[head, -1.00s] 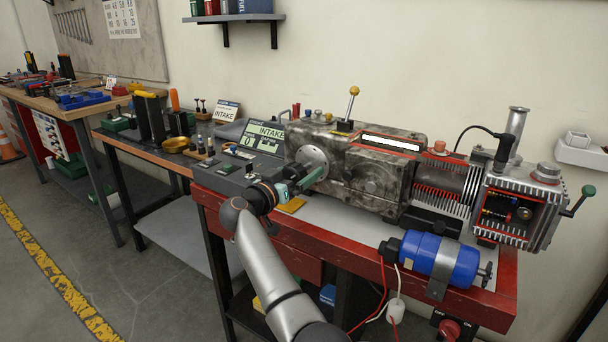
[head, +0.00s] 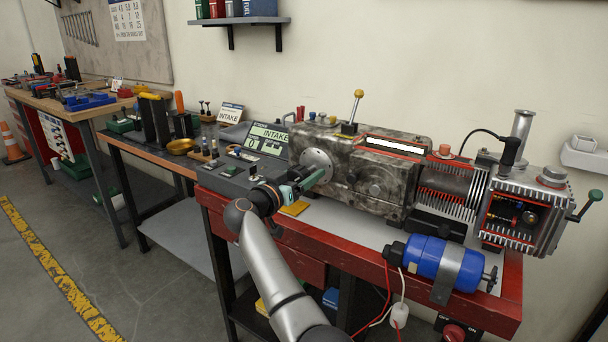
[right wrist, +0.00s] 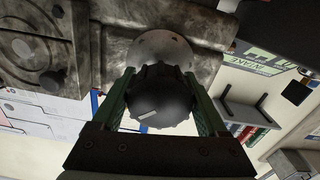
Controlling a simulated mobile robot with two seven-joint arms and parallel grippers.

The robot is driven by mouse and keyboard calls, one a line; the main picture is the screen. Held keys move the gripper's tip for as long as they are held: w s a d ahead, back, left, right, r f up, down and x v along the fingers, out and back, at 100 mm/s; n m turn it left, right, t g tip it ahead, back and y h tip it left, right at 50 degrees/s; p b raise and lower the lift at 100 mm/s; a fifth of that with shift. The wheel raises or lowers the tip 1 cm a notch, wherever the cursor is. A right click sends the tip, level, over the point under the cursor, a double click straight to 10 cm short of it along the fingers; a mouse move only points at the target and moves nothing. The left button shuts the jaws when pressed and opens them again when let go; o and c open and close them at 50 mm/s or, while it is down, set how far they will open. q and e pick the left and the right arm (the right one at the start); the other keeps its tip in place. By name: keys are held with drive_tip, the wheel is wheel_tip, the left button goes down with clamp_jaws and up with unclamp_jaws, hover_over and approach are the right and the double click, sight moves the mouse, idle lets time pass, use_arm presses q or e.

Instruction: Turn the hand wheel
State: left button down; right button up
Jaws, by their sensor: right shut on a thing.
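The hand wheel shows in the right wrist view as a dark, ribbed round knob (right wrist: 160,98) with a pale mark on its face. It sits in front of a round grey metal flange, which shows in the head view (head: 317,162) on the left end of the stained metal housing. My right gripper (head: 312,181) reaches the flange from the front left. In the right wrist view its green-padded fingers (right wrist: 160,105) lie on both sides of the knob, shut on it. In the head view the gripper hides most of the knob. My left gripper is not in view.
The housing (head: 400,186) stands on a red bench (head: 225,205). A blue cylinder (head: 425,257) is at the bench front, with red and white cables hanging below. A yellow pad (head: 294,208) lies below the gripper.

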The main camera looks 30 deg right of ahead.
drive_tip(key=shift+c, duration=0.6)
